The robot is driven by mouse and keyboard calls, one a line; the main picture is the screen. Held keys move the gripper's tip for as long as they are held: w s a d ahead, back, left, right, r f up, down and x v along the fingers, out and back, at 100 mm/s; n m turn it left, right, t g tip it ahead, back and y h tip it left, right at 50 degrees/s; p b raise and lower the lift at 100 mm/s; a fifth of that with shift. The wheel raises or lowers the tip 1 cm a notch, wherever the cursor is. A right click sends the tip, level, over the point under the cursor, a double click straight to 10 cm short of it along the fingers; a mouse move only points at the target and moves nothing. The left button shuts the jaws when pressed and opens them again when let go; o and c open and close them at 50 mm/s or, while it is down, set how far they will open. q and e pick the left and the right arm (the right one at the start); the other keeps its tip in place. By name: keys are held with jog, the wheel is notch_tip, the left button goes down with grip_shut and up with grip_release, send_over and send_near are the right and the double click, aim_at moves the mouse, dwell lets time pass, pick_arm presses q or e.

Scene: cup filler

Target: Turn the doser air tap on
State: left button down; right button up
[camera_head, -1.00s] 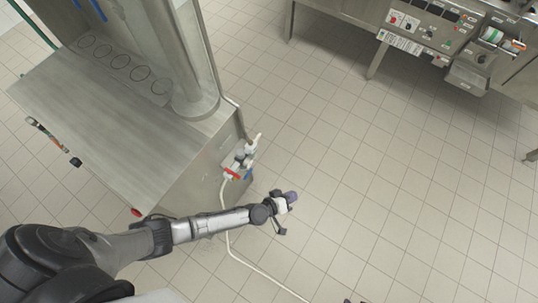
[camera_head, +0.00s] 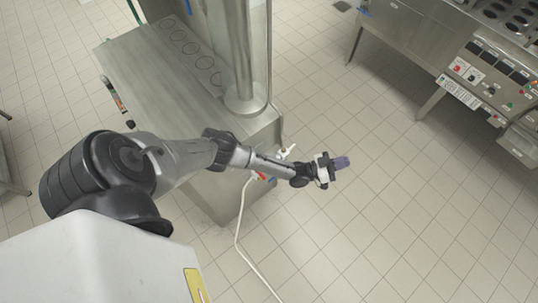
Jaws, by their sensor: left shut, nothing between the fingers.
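The air fitting is on the side of the steel cabinet (camera_head: 150,95), with a hose hanging from it. My left forearm partly covers it. Its red handle (camera_head: 261,176) and a small blue part (camera_head: 272,180) show just below the forearm, and a white fitting (camera_head: 288,151) shows above it. I cannot tell which handle is the doser air tap or how it is set. My left gripper (camera_head: 342,162) is shut and empty, to the right of the fitting and apart from it, over the floor. My right gripper is not in view.
A pale hose (camera_head: 238,235) runs from the fitting down across the floor. A steel machine with a control panel (camera_head: 485,75) stands at the upper right. The tiled floor (camera_head: 400,200) between it and the cabinet is clear.

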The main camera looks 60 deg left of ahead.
pick_arm(q)
jog(key=s+d+r+m+g+h+b, duration=0.35)
jog(key=m+g+h, duration=0.35)
jog(key=m+h, duration=0.6)
jog(key=s+f+m+g+b, duration=0.3)
jog(key=s+m+g, duration=0.4)
jog(key=m+g, duration=0.75)
jog(key=s+a+f+m+g+y+b, duration=0.25)
jog(key=a+f+y, duration=0.25)
jog(key=a+y, duration=0.5)
jog(key=s+a+f+m+g+y+b, duration=0.15)
jog(key=a+f+y+b, duration=0.3)
jog(key=a+y, duration=0.5)
jog(key=shift+m+t+h, duration=0.35)
jog(key=shift+m+h, duration=0.1)
jog(key=shift+h, duration=0.4)
jog(key=x, duration=0.3)
jog(key=a+x, duration=0.1)
jog(key=x, duration=0.4)
jog(key=shift+a+f, duration=0.25)
jog(key=shift+f, duration=0.15)
jog(key=shift+s+d+f+p, duration=0.1)
jog(key=shift+s+d+p, duration=0.05)
jog(key=shift+s, duration=0.55)
jog(key=shift+s+d+f+p, duration=0.1)
jog(key=shift+s+d, duration=0.1)
jog(key=shift+s, duration=0.5)
jog(key=shift+s+d+f+p, duration=0.1)
jog(key=shift+s+d+p, duration=0.05)
jog(key=shift+s, duration=0.55)
